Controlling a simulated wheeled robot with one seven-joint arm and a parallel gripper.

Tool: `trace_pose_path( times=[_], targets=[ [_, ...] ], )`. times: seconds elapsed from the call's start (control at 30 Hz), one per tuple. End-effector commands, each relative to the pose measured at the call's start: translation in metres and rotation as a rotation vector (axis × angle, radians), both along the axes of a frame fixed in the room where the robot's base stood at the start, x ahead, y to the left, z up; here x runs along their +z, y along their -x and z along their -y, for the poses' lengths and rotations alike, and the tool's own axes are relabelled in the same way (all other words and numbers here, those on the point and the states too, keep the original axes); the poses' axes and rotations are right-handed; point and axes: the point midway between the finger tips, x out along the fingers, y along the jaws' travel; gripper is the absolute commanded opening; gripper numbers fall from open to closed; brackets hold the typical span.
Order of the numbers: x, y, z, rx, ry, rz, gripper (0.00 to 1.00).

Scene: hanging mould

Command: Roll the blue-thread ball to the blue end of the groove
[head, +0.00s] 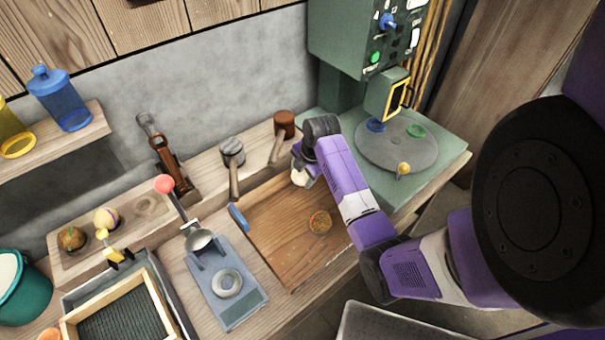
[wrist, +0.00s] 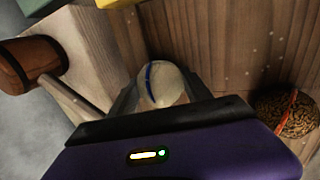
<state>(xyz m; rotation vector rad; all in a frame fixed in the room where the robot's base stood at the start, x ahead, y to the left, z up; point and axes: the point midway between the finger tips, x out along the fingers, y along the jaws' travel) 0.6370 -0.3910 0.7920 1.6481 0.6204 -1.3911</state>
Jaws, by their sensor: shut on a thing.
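A cream ball with a blue thread line (wrist: 163,84) sits between the fingers of my gripper (wrist: 158,92) in the wrist view. In the head view the pale ball (head: 299,179) shows below my gripper (head: 303,166), at the back of the brown wooden board (head: 272,243). I cannot tell whether the ball touches the board. A blue piece (head: 239,217) marks the board's left edge. The groove itself is not clear to me. A brown speckled ball (head: 320,222) lies on the board; in the wrist view it (wrist: 288,113) shows a red thread.
Two mallets, one grey-headed (head: 232,151) and one brown-headed (head: 284,124), rest on the ledge behind the board. A blue-grey scale-like stand (head: 233,310) is to its left. A green machine with a round grey plate (head: 385,150) stands to the right.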

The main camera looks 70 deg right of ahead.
Motion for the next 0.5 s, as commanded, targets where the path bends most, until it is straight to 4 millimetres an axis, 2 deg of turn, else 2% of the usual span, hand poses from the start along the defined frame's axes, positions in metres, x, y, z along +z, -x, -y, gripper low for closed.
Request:
trace_pose_path(
  times=[0.37,0.4,0.5],
  targets=[
    [-0.0032,0.0004,-0.0001,0.001,0.000,-0.001,0.07],
    [-0.0033,0.0004,-0.0001,0.001,0.000,-0.001,0.65],
    [-0.0040,0.0010,-0.0004,0.000,-0.002,-0.003,0.82]
  ],
)
